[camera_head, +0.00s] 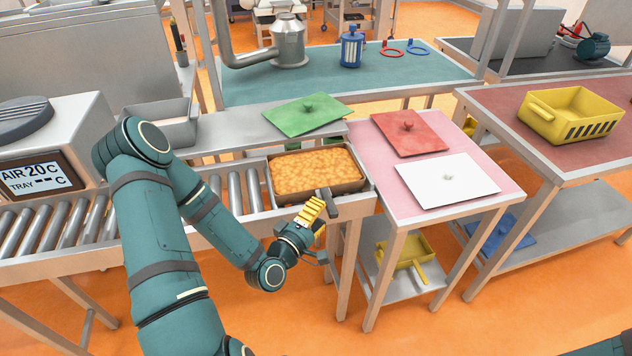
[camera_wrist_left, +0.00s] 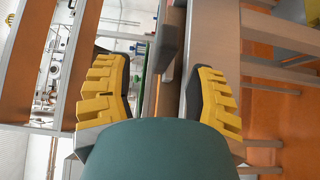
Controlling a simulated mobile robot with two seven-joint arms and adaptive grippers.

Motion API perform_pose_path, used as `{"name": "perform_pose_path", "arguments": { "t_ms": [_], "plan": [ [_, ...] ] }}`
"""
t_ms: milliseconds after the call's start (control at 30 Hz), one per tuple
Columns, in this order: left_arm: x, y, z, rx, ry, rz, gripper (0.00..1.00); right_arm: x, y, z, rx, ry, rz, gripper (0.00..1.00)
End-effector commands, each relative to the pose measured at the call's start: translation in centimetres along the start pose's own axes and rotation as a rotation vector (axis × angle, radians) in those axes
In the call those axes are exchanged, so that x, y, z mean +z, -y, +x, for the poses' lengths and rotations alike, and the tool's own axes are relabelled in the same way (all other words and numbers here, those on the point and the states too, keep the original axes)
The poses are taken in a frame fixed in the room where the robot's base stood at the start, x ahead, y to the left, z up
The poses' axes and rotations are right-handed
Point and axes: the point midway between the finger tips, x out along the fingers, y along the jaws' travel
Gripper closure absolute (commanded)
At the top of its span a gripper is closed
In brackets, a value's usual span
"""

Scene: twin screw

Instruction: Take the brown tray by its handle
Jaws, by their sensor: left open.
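The brown tray (camera_head: 290,201) sits on the end of the roller conveyor in the head view, filled with a golden, lumpy food. Its dark handle (camera_head: 329,203) sticks out at the front, towards me. My left gripper (camera_head: 314,210) has yellow ridged fingers and is right beside the handle in the head view. In the left wrist view my left gripper (camera_wrist_left: 160,78) is open, with a wide gap between its fingers. A dark grey bar (camera_wrist_left: 170,42), which looks like the handle, shows in that gap. I cannot tell whether either finger touches it. My right gripper is not in view.
The conveyor rollers (camera_head: 236,190) run left of the tray. A green lid (camera_head: 290,118) lies behind it. A pink table (camera_head: 373,160) with a red lid (camera_head: 410,140) and a white lid (camera_head: 450,180) stands to the right. Orange floor lies in front.

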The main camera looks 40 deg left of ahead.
Motion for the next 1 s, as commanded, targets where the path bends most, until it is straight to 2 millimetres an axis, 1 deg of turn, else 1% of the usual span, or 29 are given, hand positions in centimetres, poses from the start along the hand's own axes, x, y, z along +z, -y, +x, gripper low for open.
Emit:
{"name": "perform_pose_path", "arguments": {
  "t_ms": [167, 400, 500, 600, 800, 833, 867, 900, 967, 1000],
  "plan": [
    [0.1, 0.0, 1.0, 0.000, 0.000, 0.000, 0.45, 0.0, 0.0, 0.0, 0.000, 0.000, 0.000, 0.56],
    [0.3, 0.3, 4.3, 0.001, 0.002, 0.001, 0.45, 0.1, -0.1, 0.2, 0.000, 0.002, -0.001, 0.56],
    [0.3, 0.4, 5.3, 0.000, 0.000, 0.000, 0.45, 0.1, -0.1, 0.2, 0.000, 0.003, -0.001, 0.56],
    [0.3, 0.3, 5.7, -0.001, 0.000, -0.001, 0.45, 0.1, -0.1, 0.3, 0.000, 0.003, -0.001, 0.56],
    [0.3, 0.3, 5.7, -0.001, 0.000, 0.000, 0.45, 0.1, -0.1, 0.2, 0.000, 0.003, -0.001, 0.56],
    [0.3, 0.3, 5.7, -0.001, 0.000, 0.000, 0.50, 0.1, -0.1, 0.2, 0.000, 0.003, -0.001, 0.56],
    [0.3, 0.3, 5.7, -0.001, 0.000, 0.000, 0.60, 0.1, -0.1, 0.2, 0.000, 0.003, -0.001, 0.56],
    [0.3, 0.3, 5.7, -0.001, 0.000, 0.000, 0.74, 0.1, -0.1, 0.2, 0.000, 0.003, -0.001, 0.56],
    [0.3, 0.3, 5.7, -0.001, 0.000, 0.000, 0.95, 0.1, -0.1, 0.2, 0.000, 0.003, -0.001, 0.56],
    [0.3, 0.3, 5.7, -0.001, 0.000, 0.000, 1.00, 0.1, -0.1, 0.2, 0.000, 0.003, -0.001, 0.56]
  ]
}}
